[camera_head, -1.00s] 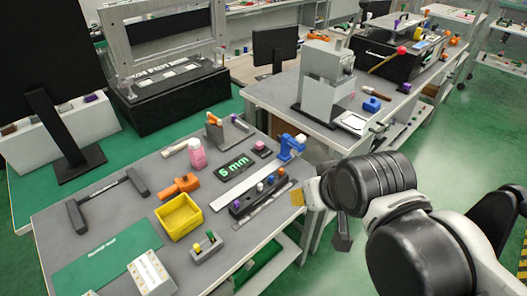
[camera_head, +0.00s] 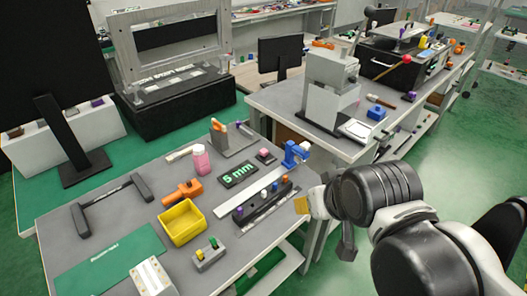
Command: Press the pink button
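A small dark block with a pink top, which looks like the pink button (camera_head: 265,154), sits on the grey table at the upper right part of its top. It stands between the dark "mm" sign (camera_head: 238,174) and a blue clamp-like fixture (camera_head: 294,154). My gripper (camera_head: 303,205) is at the table's right edge, to the right of and nearer than the pink button, and clearly apart from it. Only a small part of the gripper shows past my arm. Its fingers are too hidden to tell open from shut.
A black strip with several coloured knobs (camera_head: 250,215) lies between my gripper and the button. A pink bottle (camera_head: 200,161), an orange tool (camera_head: 183,192), a yellow bin (camera_head: 182,223) and a lever block (camera_head: 209,255) stand on the grey table (camera_head: 128,217). Green floor is free at right.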

